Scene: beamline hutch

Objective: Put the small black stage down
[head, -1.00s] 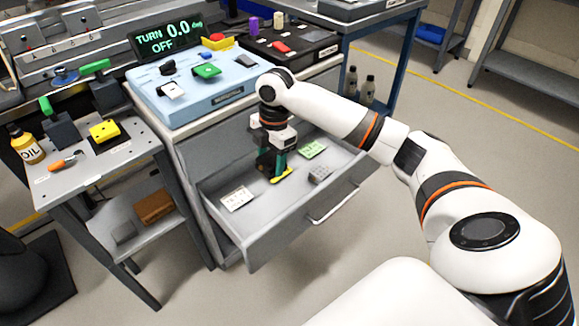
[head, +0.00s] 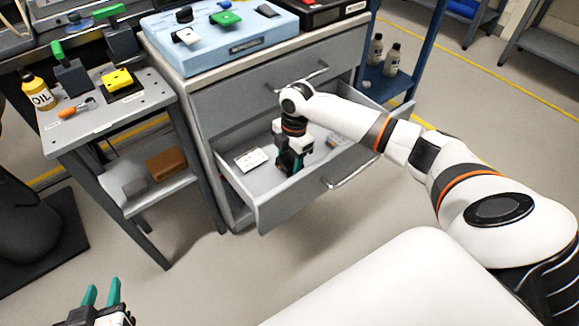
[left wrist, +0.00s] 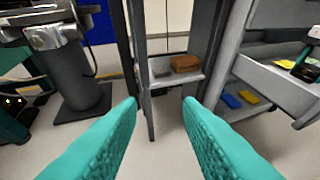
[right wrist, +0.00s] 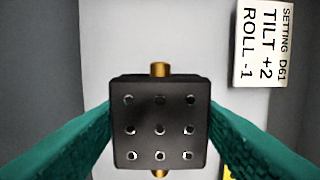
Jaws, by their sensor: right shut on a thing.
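The small black stage (right wrist: 160,120) is a dark block with a grid of holes and brass knobs at two ends. In the right wrist view it sits between the green fingers of my right gripper, which is shut on it. In the head view my right gripper (head: 290,163) points down into the open drawer (head: 262,211). The stage is mostly hidden there, and I cannot tell whether it touches the drawer floor. My left gripper (head: 102,291) is open and empty at the lower left, away from the drawer; its spread fingers show in the left wrist view (left wrist: 160,105).
A white setting card (right wrist: 262,45) lies in the drawer beside the stage. A grey block (head: 341,139) lies near the drawer's right end. A side table (head: 128,108) with an oil bottle (head: 38,92) stands left. The floor in front is clear.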

